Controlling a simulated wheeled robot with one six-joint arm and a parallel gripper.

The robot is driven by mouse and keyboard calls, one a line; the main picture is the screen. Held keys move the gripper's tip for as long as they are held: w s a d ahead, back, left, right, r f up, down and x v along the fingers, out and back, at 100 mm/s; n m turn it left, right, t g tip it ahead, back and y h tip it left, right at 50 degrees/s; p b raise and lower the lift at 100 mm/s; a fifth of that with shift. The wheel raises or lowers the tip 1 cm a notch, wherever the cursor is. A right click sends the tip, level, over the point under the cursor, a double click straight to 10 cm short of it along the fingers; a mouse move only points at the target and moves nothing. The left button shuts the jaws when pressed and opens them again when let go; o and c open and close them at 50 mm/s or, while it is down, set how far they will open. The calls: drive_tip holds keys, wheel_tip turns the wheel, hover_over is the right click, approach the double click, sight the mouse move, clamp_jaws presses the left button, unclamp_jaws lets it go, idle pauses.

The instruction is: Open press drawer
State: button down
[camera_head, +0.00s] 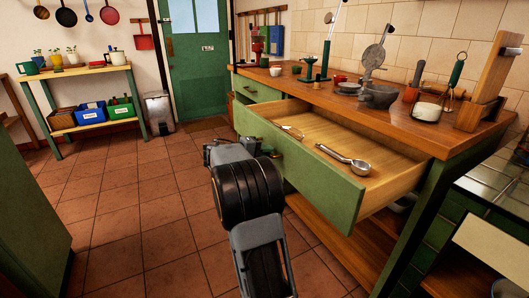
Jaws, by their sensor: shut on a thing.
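The press drawer (340,190) has a green front and a pale wood inside. It stands pulled well out of the wooden-topped counter, below a grey metal press (376,93). A metal scoop (345,159) and a small whisk (290,131) lie in it. My gripper (266,151) is at the outer face of the drawer front, left of its middle, and is shut on the drawer handle. My wrist and the gripper's own body hide most of the handle and the fingertips.
Another green drawer (258,90) to the left is shut. The counter top (320,86) carries several kitchen tools. A lower shelf (335,245) is under the open drawer. The tiled floor (140,215) to the left is clear. A green cabinet (30,215) stands at the left edge.

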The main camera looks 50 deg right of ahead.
drive_tip(key=c, duration=1.2)
unclamp_jaws()
drive_tip(key=p+v, duration=0.4)
drive_tip(key=v, duration=1)
